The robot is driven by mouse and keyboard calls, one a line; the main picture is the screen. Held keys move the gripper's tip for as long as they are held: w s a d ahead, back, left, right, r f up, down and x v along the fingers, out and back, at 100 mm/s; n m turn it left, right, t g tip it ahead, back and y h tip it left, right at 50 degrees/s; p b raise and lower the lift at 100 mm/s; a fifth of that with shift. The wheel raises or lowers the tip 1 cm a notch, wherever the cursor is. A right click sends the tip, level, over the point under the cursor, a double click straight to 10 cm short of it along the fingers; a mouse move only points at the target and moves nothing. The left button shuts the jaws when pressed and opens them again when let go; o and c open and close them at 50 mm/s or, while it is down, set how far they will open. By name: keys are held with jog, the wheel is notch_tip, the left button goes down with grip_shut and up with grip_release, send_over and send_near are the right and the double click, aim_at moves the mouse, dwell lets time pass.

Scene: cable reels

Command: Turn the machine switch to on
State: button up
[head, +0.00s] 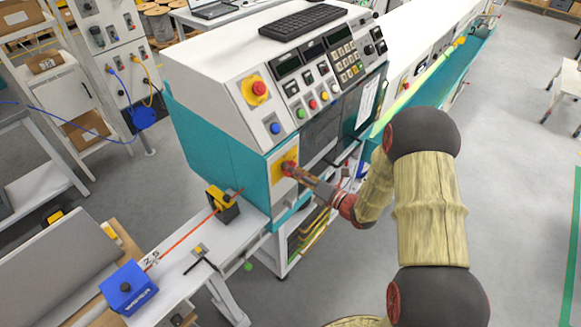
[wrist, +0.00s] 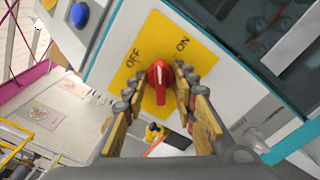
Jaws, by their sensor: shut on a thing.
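The machine switch is a red knob (wrist: 158,88) on a yellow plate (wrist: 203,57) marked OFF on the left and ON on the right in the wrist view. The knob stands upright in that view, its upper end between the two words. In the head view the yellow plate (head: 279,161) is on the machine's teal and white front corner, with the knob largely hidden. My gripper (wrist: 160,80) has one finger on each side of the knob and is shut on it. In the head view my gripper (head: 295,170) reaches the plate from the right.
The machine's console (head: 325,75) rises above the switch, with a red emergency button (head: 259,88) and several coloured buttons. A bench (head: 190,255) with a blue block (head: 128,288) and an orange cable extends at lower left. Open floor (head: 510,200) lies at right.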

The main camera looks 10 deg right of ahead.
jog(key=shift+m+p, duration=3)
jog(key=shift+m, duration=0.2)
jog(key=o, duration=0.8)
jog(key=shift+o, duration=0.2)
jog(key=p+v, duration=0.1)
jog(key=v, duration=0.7)
